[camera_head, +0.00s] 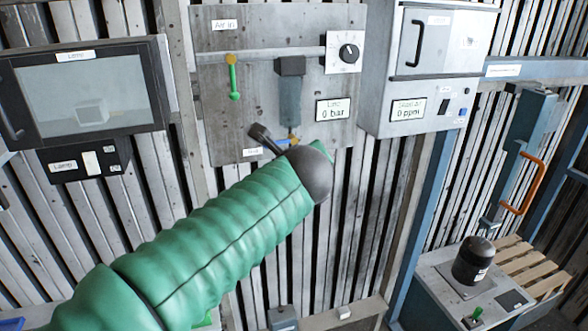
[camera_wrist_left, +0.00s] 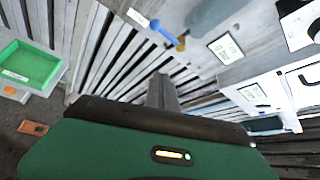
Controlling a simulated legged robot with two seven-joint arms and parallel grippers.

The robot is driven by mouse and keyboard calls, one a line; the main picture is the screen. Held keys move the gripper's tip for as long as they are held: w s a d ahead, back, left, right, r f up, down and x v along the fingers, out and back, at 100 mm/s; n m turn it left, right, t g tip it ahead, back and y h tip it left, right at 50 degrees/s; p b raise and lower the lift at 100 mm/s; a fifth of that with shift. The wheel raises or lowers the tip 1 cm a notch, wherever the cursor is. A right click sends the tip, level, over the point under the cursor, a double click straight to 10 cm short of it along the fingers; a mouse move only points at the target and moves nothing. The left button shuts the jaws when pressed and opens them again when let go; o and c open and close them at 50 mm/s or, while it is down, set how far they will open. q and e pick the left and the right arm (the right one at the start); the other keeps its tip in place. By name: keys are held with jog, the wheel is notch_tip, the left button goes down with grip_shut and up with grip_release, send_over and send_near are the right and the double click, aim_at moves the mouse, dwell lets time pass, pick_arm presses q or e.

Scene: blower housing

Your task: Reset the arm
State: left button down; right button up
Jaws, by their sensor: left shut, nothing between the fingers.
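My left arm (camera_head: 200,245), in a ribbed green sleeve, reaches up from the lower left of the head view. Its dark rounded wrist (camera_head: 312,172) is in front of the lower edge of the "Air in" panel (camera_head: 225,110). In the left wrist view my left gripper (camera_wrist_left: 162,92) is shut and empty, before the slatted wall. A blue lever (camera_wrist_left: 166,32) with a yellow end shows beyond it; in the head view the arm mostly hides it. My right gripper is not in view.
The panel carries a green lever (camera_head: 234,80), a dial (camera_head: 348,53) and a "0 bar" display (camera_head: 335,109). A lamp box (camera_head: 85,95) is left, a grey cabinet (camera_head: 425,65) right. A black canister (camera_head: 473,262) stands lower right. A green bin (camera_wrist_left: 28,66) is at left.

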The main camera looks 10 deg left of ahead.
pick_arm(q)
jog(key=shift+a, duration=0.2)
jog(key=s+a+f+n+g+h+b, duration=0.1)
jog(key=s+f+n+g+b, duration=0.2)
jog(key=f, duration=0.8)
jog(key=s+a+f+n+g+b, duration=0.1)
jog(key=s+f+n+b, duration=0.4)
jog(key=f, duration=0.7)
jog(key=s+a+f+n+g+h+b, duration=0.15)
jog(key=f+n, duration=0.35)
jog(key=f, duration=0.6)
jog(key=s+a+f+n+g+b, duration=0.2)
jog(key=s+f+n+g+b, duration=0.2)
jog(key=s+f+n, duration=0.9)
jog(key=s+f+h, duration=0.1)
jog(key=s+f, duration=0.2)
jog(key=f, duration=0.2)
jog(key=shift+s+a+f+n, duration=0.2)
jog(key=shift+a+f+n, duration=0.05)
jog(key=shift+f+n, duration=0.1)
jog(key=shift+d, duration=0.1)
jog(key=c, duration=2.1)
grip_release()
